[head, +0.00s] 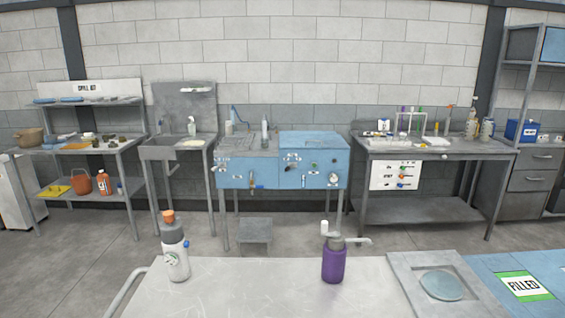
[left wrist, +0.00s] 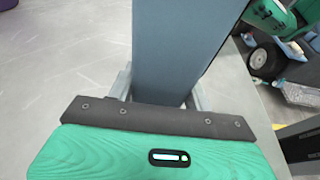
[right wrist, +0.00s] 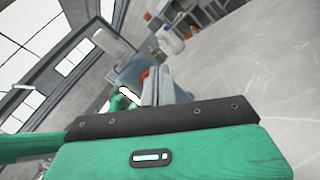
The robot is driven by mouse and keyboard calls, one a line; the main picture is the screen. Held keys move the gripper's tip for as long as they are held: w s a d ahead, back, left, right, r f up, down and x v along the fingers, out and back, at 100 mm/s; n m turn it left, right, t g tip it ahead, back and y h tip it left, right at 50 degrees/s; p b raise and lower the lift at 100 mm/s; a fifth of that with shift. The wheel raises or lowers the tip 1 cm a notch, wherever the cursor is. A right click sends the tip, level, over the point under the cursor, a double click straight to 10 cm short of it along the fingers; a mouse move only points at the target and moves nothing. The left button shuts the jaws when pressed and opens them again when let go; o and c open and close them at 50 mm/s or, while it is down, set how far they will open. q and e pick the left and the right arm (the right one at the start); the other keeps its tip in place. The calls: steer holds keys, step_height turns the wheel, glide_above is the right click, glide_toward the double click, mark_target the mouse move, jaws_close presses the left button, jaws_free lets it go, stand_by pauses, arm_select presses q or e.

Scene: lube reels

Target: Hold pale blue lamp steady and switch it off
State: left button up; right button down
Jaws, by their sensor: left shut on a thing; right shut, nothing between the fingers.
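A blue-grey flat-sided body, which looks like the pale blue lamp (left wrist: 185,40), fills the upper middle of the left wrist view. My left gripper (left wrist: 162,88) is shut on it, with a grey finger showing on each side. In the right wrist view a pale blue-grey shape (right wrist: 133,70), perhaps the same lamp, is behind the fingers. A small orange-red part (right wrist: 145,76) shows beside them. My right gripper (right wrist: 160,78) is shut and empty, close in front of this; I cannot tell whether it touches. The lamp's switch cannot be made out. The head view shows neither gripper nor the lamp.
The near table (head: 240,290) carries a white bottle with an orange cap (head: 175,262) and a purple pump bottle (head: 333,265). Workbenches stand along the far wall.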

steer(key=shift+a, duration=0.1)
steer(key=shift+a, duration=0.5)
stand_by(0.4)
steer(key=shift+d, duration=0.65)
steer(key=d, duration=0.6)
stand_by(0.3)
